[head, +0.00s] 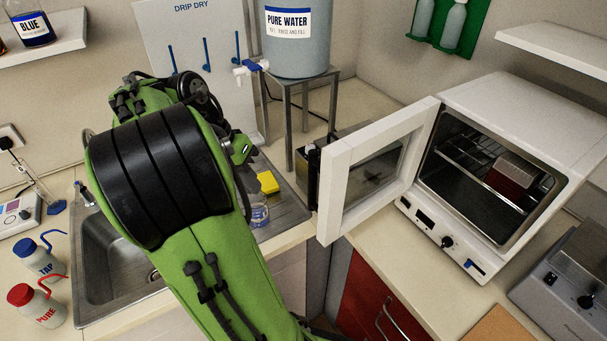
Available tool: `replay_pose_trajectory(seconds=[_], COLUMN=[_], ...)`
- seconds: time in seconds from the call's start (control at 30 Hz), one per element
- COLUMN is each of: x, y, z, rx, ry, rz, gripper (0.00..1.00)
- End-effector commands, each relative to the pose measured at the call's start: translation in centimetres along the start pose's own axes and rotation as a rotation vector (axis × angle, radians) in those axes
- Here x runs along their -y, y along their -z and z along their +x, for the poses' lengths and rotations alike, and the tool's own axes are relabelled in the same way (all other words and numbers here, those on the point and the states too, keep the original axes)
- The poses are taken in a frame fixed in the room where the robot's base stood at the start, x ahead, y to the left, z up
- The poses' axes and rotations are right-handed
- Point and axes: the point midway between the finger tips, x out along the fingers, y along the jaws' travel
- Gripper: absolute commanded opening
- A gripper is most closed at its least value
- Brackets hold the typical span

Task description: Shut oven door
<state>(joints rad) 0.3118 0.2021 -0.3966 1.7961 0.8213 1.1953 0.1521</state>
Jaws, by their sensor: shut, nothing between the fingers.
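The oven (480,231) is a white box on the right-hand counter. Its door (333,197), a white frame around a glass pane, stands wide open, swung out to the left of the opening. The door meets the oven along the left side of the opening. Inside, a wire shelf (466,158) and a dark red block (511,176) show. My green and black arm fills the left middle, left of the door and apart from it in the picture. My gripper cannot be made out; the arm seems to hide it.
A dark object (312,178) stands at the door's left edge, partly hidden by it. A metal stand (305,112) holds the pure water tank (297,48) behind. A sink (105,270) lies left, and a grey machine (570,290) right of the oven.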

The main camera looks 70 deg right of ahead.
Motion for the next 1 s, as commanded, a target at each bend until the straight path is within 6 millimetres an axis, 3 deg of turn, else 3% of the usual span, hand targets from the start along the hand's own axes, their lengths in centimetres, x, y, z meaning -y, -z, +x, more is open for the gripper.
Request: replay_pose_trajectory(seconds=[0.03, 0.1, 0.2, 0.3, 0.47, 0.8, 1.0], x=[-1.2, -2.7, -4.1, -4.6, -4.9, -7.0, -7.5], y=[2.0, 4.0, 5.8, 6.5, 6.2, 5.3, 5.2], z=[-1.0, -1.2, -1.2, -1.0, 1.0, 7.7, 9.0], rx=[0.015, 0.023, 0.018, 0.008, 0.011, 0.010, 0.008], ry=[-0.080, -0.183, -0.290, -0.336, -0.342, -0.342, -0.340], rz=[0.131, 0.319, 0.528, 0.625, 0.642, 0.637, 0.636], gripper=[0.00, 0.00, 0.00, 0.00, 0.00, 0.00, 0.00])
